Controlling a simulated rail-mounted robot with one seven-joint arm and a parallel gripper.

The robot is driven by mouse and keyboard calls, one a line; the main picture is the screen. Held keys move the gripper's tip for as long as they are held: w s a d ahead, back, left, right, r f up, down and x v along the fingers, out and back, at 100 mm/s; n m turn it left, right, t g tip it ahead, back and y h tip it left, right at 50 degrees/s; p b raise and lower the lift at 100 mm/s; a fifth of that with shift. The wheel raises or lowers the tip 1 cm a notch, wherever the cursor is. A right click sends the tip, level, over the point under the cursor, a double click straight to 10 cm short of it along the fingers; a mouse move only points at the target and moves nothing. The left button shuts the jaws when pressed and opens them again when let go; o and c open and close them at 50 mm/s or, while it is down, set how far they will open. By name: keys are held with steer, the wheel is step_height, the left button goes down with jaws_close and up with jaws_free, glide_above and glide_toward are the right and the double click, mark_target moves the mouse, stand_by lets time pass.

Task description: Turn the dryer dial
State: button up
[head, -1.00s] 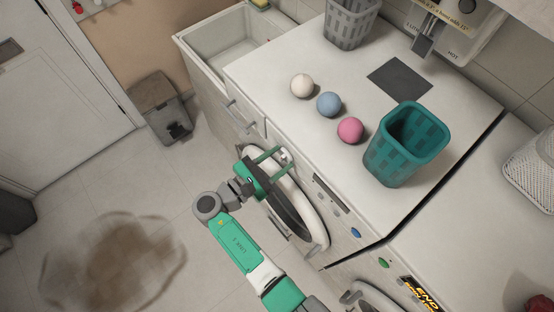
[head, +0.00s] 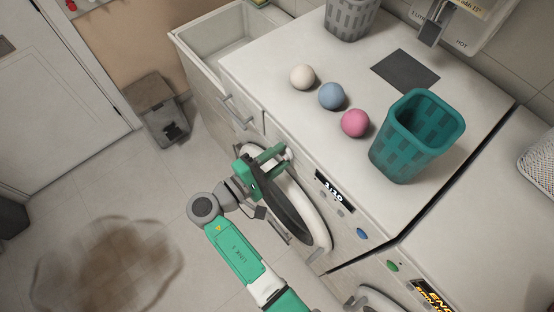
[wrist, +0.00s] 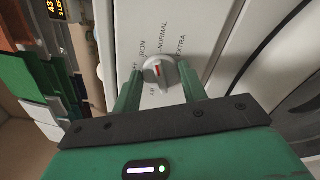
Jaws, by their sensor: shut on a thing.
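The dryer dial (wrist: 160,73) is a pale grey knob with a red mark, set on a white panel. Labels around it include IRON, NORMAL and EXTRA. The red mark points roughly up the picture, towards the labels; the exact setting is hard to read. My gripper (wrist: 160,80) has its green fingers shut on the dial, one on each side. In the head view my gripper (head: 282,154) reaches the front panel of the machine above the round door (head: 318,230), and the dial is mostly hidden by the fingers.
The panel display (head: 334,188) is lit, seemingly with a time. On the worktop (head: 300,45) are white (head: 302,77), blue (head: 332,96) and pink (head: 355,123) balls and a teal basket (head: 390,155). A neighbouring machine's display (head: 432,296) is lit at the lower right.

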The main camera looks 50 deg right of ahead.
steer(key=shift+f+m+b, duration=0.1)
steer(key=shift+m+b, duration=0.6)
steer(key=shift+m, duration=0.4)
steer(key=o, duration=0.9)
steer(key=shift+o, duration=0.2)
steer(key=shift+a, duration=0.1)
steer(key=w+a, duration=0.1)
steer(key=a, duration=0.6)
steer(key=shift+a, duration=0.25)
steer(key=shift+w, duration=0.1)
